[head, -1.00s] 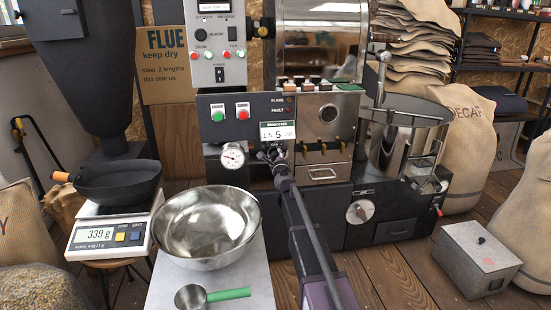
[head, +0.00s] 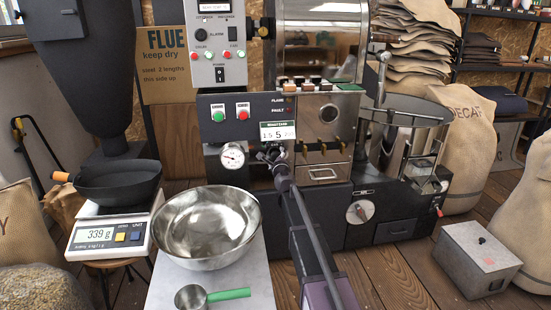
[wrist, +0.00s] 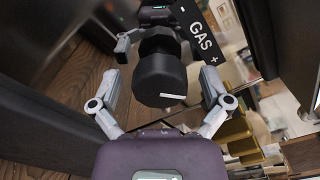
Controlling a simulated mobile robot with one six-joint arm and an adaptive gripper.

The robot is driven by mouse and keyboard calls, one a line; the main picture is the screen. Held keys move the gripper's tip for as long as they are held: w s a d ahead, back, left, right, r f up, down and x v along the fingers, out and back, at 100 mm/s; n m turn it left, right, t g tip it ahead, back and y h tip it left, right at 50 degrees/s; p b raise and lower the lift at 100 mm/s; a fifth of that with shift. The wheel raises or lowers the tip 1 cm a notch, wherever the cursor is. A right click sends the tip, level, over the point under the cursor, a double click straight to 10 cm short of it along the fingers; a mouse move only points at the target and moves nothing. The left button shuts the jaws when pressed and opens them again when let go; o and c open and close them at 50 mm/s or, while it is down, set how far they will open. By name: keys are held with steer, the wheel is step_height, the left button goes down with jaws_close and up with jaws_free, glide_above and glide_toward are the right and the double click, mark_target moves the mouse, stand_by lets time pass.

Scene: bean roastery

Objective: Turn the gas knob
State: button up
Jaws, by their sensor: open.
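The gas knob (wrist: 158,78) is black with a white pointer line and shows in the middle of the wrist view. A black label (wrist: 200,35) reading GAS, with minus and plus marks, is beside it. My gripper (wrist: 166,48) is open, with one finger on each side of the knob. A small gap shows between the knob and each finger, so I see no clear contact. In the head view my gripper (head: 270,155) is at the front of the roaster (head: 222,130), below a small display, and hides the knob.
Brass levers (wrist: 240,135) are close to the right finger. A steel bowl (head: 207,225) and a scoop (head: 200,297) are on the bench at left of my arm. A scale (head: 108,232) carries a black pan.

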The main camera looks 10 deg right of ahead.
steer(key=shift+s, duration=0.15)
steer(key=s, duration=1.1)
steer(key=shift+s, duration=0.4)
steer(key=shift+s, duration=0.1)
